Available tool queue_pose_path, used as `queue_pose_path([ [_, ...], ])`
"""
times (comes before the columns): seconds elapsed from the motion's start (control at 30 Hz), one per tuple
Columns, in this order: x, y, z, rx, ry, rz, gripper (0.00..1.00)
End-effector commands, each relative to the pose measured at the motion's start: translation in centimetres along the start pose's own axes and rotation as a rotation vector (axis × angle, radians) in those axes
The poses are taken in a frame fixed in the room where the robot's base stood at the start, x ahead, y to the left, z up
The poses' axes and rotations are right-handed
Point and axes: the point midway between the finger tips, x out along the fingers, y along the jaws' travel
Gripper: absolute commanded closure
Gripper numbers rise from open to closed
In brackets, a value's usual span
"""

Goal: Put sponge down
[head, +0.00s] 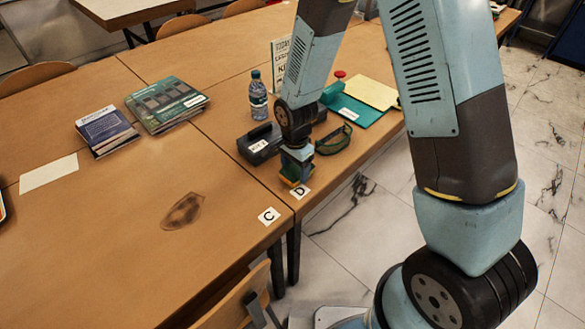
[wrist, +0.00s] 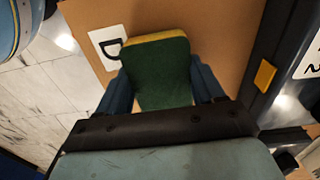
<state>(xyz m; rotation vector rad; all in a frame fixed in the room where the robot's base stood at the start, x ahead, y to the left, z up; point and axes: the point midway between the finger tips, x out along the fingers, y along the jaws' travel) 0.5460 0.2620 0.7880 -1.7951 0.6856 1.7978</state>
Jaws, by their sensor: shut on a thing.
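A green and yellow sponge (wrist: 158,80) is between the two blue fingers of my gripper (wrist: 160,88) in the wrist view. The gripper is shut on it. In the head view, my gripper (head: 297,160) points down at the near right part of the table, and the sponge (head: 290,180) shows partly below it. The card marked D (head: 300,191) lies on the table close beside the sponge; it also shows in the wrist view (wrist: 106,46), partly covered. I cannot tell whether the sponge touches the wooden table (head: 130,215).
A dark case (head: 258,142) and goggles (head: 334,140) lie close behind the gripper. A water bottle (head: 258,96) stands farther back. Card C (head: 269,216) is near the front edge, and a dark stain (head: 183,211) marks the left tabletop. Bare wood surrounds the stain.

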Motion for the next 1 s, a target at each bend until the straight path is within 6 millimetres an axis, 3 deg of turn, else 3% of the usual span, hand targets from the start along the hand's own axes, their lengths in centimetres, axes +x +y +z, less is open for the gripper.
queue_pose_path([
  [0.2, 0.2, 0.0, 0.0, 0.0, 0.0, 0.001, 0.61],
  [0.23, 0.2, 0.0, 0.0, 0.0, 0.0, 0.001, 0.3],
  [0.47, 0.2, 0.0, 0.0, 0.0, 0.0, 0.0, 0.08],
  [0.77, 0.0, 0.0, 0.0, -0.001, 0.0, 0.0, 0.07],
  [1.0, -2.4, -0.1, 0.0, 0.0, 0.001, -0.003, 0.07],
])
